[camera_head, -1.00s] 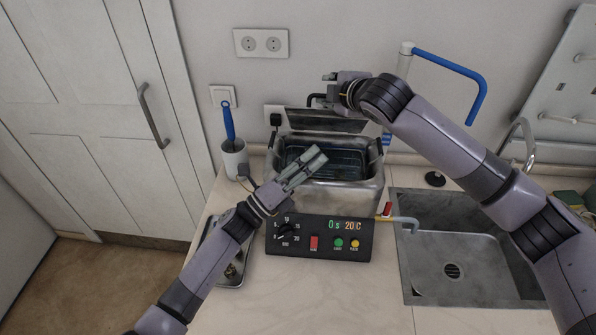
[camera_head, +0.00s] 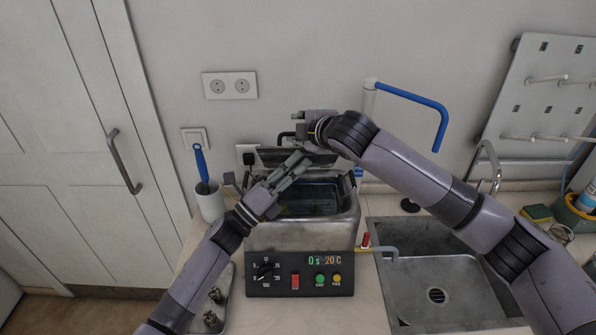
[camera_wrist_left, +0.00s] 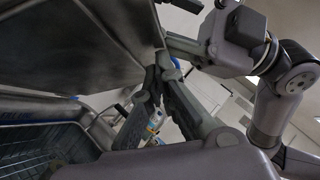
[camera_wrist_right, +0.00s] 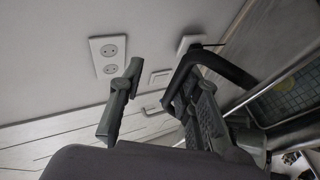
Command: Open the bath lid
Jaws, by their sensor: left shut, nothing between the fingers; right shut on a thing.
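The bath (camera_head: 300,236) is a metal tank behind a black control panel. Its grey lid (camera_head: 268,156) stands raised at the back, and the dark interior and basket show below it. The lid's underside (camera_wrist_left: 80,40) fills the upper left of the left wrist view, with the basket (camera_wrist_left: 40,150) beneath. My right gripper (camera_head: 300,132) is at the lid's top edge, shut on the black lid handle (camera_wrist_right: 215,62); its fingers hide part of the grip. My left gripper (camera_head: 300,160) is shut and empty, its fingertips over the bath opening close to the lid's underside; contact is unclear.
The control panel (camera_head: 300,276) reads 0 s and 20 C. A sink (camera_head: 455,280) with a tap lies to the right. A cup with a blue brush (camera_head: 209,200) stands left of the bath. A metal tray (camera_head: 222,312) holds small parts at front left. A wall socket (camera_head: 230,86) is behind.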

